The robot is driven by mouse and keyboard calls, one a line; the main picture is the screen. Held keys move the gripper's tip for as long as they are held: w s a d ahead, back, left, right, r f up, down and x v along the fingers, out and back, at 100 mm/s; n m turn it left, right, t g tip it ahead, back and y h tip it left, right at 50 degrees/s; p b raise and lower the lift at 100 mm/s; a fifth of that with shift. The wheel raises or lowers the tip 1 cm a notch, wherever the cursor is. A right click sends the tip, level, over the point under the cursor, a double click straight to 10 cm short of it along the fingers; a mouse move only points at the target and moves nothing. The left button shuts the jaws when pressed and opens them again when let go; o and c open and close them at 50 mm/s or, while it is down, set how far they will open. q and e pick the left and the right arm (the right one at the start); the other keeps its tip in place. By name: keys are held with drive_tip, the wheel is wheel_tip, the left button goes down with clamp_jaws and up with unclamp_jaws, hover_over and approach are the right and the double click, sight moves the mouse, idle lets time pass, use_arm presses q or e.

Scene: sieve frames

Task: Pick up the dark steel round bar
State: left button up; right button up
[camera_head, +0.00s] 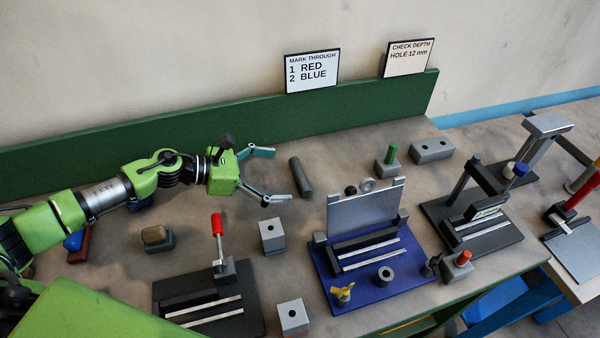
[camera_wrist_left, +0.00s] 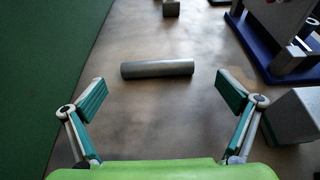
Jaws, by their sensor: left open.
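The dark steel round bar (camera_head: 300,177) lies on the bench near the green back board in the head view. In the left wrist view the bar (camera_wrist_left: 157,69) lies crosswise, ahead of and between the two fingers. My left gripper (camera_head: 287,172) is open and empty, with its fingers on the near side of the bar and apart from it. In the left wrist view the left gripper (camera_wrist_left: 163,98) shows its teal finger pads spread wide. My right gripper does not show.
A grey block with a hole (camera_head: 272,235) stands close to my left gripper. A blue fixture (camera_head: 385,288) with an upright plate is right of the bar. The green back board (camera_head: 200,125) runs behind. A red-handled clamp fixture (camera_head: 217,225) is at the front.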

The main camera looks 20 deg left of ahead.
sight(295, 176)
use_arm(q)
drive_tip(key=x, duration=0.1)
drive_tip(key=p+x, duration=0.1)
drive_tip(key=x, duration=0.2)
drive_tip(key=shift+w+a+r+p, duration=0.1)
drive_tip(key=shift+w+r+p, duration=0.2)
drive_tip(key=shift+r+p, duration=0.1)
drive_tip(key=shift+w+d+f, duration=0.2)
drive_tip(key=shift+d+f, duration=0.1)
drive_tip(key=shift+s, duration=0.1)
drive_tip(key=shift+a, duration=0.1)
drive_tip(key=c, duration=1.6)
drive_tip(key=shift+r, duration=0.1)
drive_tip(key=shift+c, duration=0.2)
drive_tip(key=shift+r, duration=0.1)
